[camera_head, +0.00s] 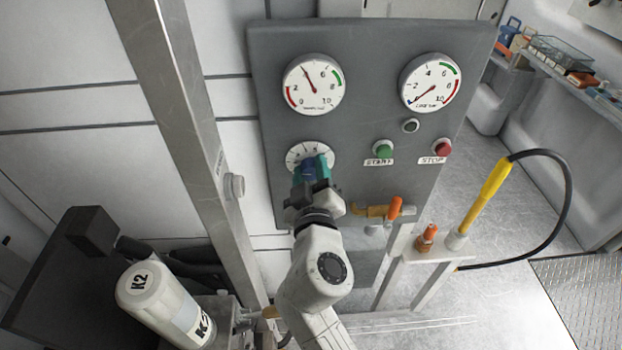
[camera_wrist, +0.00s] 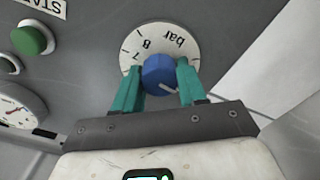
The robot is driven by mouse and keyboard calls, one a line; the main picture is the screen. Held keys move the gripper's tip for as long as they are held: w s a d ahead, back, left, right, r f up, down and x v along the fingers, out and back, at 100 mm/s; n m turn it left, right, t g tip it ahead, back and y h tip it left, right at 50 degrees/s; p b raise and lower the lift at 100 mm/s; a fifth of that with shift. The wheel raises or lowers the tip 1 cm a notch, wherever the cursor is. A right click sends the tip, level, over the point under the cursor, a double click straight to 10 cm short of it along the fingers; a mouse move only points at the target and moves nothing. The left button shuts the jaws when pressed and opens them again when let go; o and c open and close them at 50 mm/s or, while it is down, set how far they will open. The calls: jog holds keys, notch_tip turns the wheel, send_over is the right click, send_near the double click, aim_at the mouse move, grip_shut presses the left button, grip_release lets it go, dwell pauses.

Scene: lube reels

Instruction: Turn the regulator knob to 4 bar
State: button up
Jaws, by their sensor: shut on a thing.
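The blue regulator knob (camera_wrist: 158,74) sits in the middle of a white round dial (camera_wrist: 185,38) on the grey panel. My gripper (camera_wrist: 158,66) has its two teal fingers on either side of the knob, closed on it. A pale mark on the knob points to the lower right in the wrist view, where dial figures 7, 8 and "bar" show upside down. In the head view my gripper (camera_head: 312,166) covers most of the knob and the lower dial (camera_head: 297,155); the mark cannot be read there. The left gauge (camera_head: 314,84) has a red needle pointing up and left, near 4.
A green START button (camera_head: 384,149), a red STOP button (camera_head: 442,147) and an orange-handled valve (camera_head: 395,207) are right of the dial. A metal post (camera_head: 185,100) stands left of the panel.

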jog(key=m+b, duration=0.6)
jog(key=b, duration=0.3)
jog(key=shift+a+f, duration=0.1)
jog(key=shift+f, duration=0.05)
jog(key=m+b, duration=0.4)
jog(key=b, duration=0.1)
jog(key=shift+r+m, duration=0.2)
jog(key=shift+m, duration=0.2)
jog(key=shift+r+m+b, duration=0.15)
jog(key=shift+m+b, duration=0.55)
jog(key=shift+r, duration=0.1)
jog(key=o, duration=1.1)
jog(key=shift+d, duration=0.2)
jog(key=shift+c, duration=0.2)
jog(key=shift+f, duration=0.2)
jog(key=s, duration=0.7)
jog(key=shift+s, duration=0.3)
